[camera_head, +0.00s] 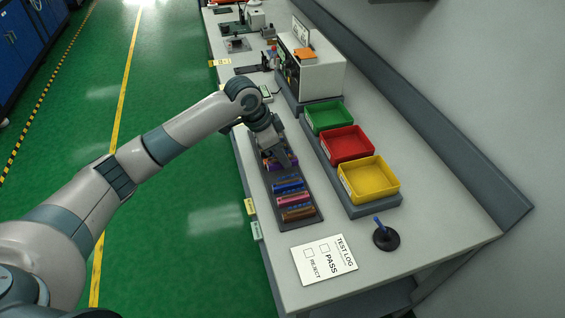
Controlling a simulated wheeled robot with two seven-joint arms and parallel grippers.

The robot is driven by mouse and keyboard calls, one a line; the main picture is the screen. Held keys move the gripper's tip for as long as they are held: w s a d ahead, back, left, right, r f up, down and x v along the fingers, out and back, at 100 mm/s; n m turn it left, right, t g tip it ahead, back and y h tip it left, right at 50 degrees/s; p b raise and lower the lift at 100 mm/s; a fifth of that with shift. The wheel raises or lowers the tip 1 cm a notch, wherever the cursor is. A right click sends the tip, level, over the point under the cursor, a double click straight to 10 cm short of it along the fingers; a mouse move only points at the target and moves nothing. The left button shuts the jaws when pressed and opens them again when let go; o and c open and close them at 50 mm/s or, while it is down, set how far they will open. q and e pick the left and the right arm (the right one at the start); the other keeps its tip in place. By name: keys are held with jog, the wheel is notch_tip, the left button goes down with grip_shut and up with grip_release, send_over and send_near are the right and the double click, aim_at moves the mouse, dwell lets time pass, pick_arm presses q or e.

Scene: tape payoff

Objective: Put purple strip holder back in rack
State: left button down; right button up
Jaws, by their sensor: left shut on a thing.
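The rack (313,219) is a long dark tray along the bench's left side. Several coloured strip holders lie across it, among them a blue one (288,186), a pink one (292,199) and a brown-orange one (298,214). The purple strip holder (272,166) shows in part at the rack's far half, under my left gripper (285,160). My left gripper points down there and is shut on the purple holder. The fingers hide much of it, and I cannot tell whether it touches the rack. My right gripper is not in view.
Green (329,117), red (347,144) and yellow (369,179) bins stand right of the rack. A white machine (318,79) stands beyond.

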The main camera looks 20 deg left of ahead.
aim_at(282, 166)
pick_arm(q)
jog(key=shift+w+f, duration=0.1)
jog(key=shift+w, duration=0.05)
jog(key=shift+f+p, duration=0.3)
notch_tip(282, 166, down, 3)
jog(key=shift+r+p, duration=0.1)
jog(key=shift+p, duration=0.5)
jog(key=shift+f, duration=0.25)
jog(key=shift+f, duration=0.1)
jog(key=c, duration=1.7)
grip_release()
jog(key=shift+o, duration=0.2)
